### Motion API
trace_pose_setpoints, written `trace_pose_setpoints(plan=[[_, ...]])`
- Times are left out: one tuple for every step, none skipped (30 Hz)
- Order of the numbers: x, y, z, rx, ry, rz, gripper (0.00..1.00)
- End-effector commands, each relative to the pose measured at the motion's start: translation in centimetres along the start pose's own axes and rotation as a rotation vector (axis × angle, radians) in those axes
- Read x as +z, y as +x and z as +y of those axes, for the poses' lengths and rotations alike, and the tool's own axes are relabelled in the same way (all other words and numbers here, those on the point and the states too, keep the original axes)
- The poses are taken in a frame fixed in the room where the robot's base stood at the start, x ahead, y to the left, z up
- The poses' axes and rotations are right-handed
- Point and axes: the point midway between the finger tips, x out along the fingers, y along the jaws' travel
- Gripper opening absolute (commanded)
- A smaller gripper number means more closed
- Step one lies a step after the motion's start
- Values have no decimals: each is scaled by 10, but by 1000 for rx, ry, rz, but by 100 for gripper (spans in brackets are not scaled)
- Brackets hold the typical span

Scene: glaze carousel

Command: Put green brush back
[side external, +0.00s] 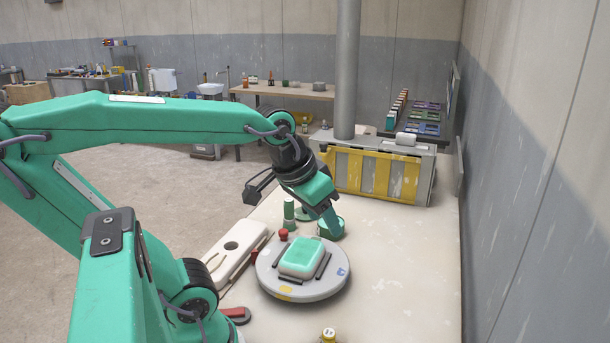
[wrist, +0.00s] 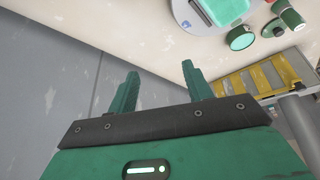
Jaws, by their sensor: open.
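No green brush can be made out for certain in either view. An upright green cylinder (side external: 289,210) stands behind the round grey carousel (side external: 325,290); it also shows at the right of the wrist view (wrist: 291,18). A round green pot (wrist: 240,38) sits beside the carousel. On the carousel lies a pale green block (side external: 301,257) between dark bars. My gripper (side external: 332,226) is angled downward behind the carousel in the side view. In the wrist view its jaws (wrist: 162,88) are apart and empty, with bare table edge and wall beyond them.
A red ball-topped knob (side external: 283,234) stands at the carousel's back-left edge. A grey unit with a yellow frame (side external: 370,172) and a column stand behind. Table at right is clear.

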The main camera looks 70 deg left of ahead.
Motion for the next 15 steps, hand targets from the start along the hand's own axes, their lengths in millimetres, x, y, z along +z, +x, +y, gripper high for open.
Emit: trace_pose_setpoints(plan=[[9, -1, 5, 12, 42, 14, 50], [13, -1, 8, 18, 65, 20, 50], [18, -1, 10, 24, 90, 27, 50], [20, -1, 12, 28, 107, 32, 50], [23, -1, 14, 32, 122, 37, 50], [26, 0, 15, 36, 138, 41, 50], [28, 0, 16, 38, 146, 44, 50], [29, 0, 16, 40, 154, 46, 50], [31, 0, 17, 41, 161, 47, 50], [31, 0, 17, 42, 165, 48, 50], [32, 0, 18, 43, 167, 48, 50], [32, 0, 18, 43, 169, 48, 50], [32, 0, 18, 43, 169, 48, 50], [32, 0, 18, 43, 168, 48, 50], [32, 0, 18, 43, 168, 48, 50]])
